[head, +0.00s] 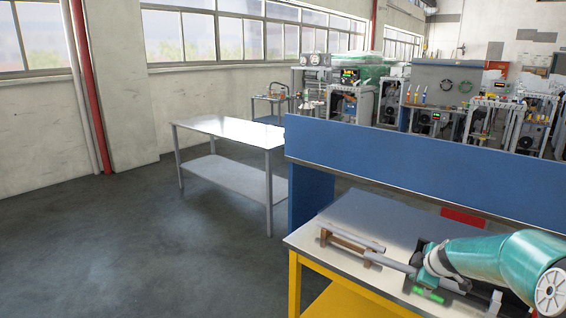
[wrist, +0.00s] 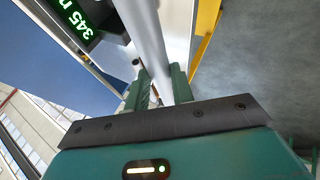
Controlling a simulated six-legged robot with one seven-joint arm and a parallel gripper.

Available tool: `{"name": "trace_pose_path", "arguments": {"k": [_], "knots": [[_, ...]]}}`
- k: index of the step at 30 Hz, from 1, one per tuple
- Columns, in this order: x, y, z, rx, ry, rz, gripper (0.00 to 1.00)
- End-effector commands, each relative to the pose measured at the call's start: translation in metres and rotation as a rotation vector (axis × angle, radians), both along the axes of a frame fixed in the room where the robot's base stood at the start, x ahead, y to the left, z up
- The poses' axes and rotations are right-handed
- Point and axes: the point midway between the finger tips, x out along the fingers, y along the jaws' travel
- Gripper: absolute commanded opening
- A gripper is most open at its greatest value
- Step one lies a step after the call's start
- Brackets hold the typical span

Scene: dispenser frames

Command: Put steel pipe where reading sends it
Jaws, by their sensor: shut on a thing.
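A grey steel pipe (head: 388,262) lies roughly level above the bench at lower right. My gripper (head: 425,262) is shut on it. In the wrist view the pipe (wrist: 146,38) runs away between the two green fingers of my gripper (wrist: 156,92). A dark box with a green display (wrist: 80,20) shows beside the pipe; the digits 345 read sideways and the unit is cut off. Green lit characters also show below my gripper in the head view (head: 428,295), too small to read. A second grey pipe (head: 352,238) lies near a brown wooden rest (head: 347,246).
The steel-topped workbench (head: 355,208) has a yellow frame and a blue back panel (head: 420,165). A red object (head: 463,217) stands at the bench's back. A bare grey table (head: 228,127) stands farther off, with open floor to the left. Machines line the far side.

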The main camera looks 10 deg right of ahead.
Motion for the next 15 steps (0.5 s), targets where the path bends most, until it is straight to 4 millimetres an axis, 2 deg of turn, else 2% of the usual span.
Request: {"name": "trace_pose_path", "arguments": {"k": [1,6,11,15], "knots": [[0.009,0.020,-0.009,0.000,0.002,0.015,0.00],[0.030,0.074,-0.034,-0.001,0.002,0.034,0.00],[0.044,0.129,-0.059,-0.001,0.003,0.054,0.00],[0.051,0.182,-0.083,-0.001,0.004,0.073,0.00]]}}
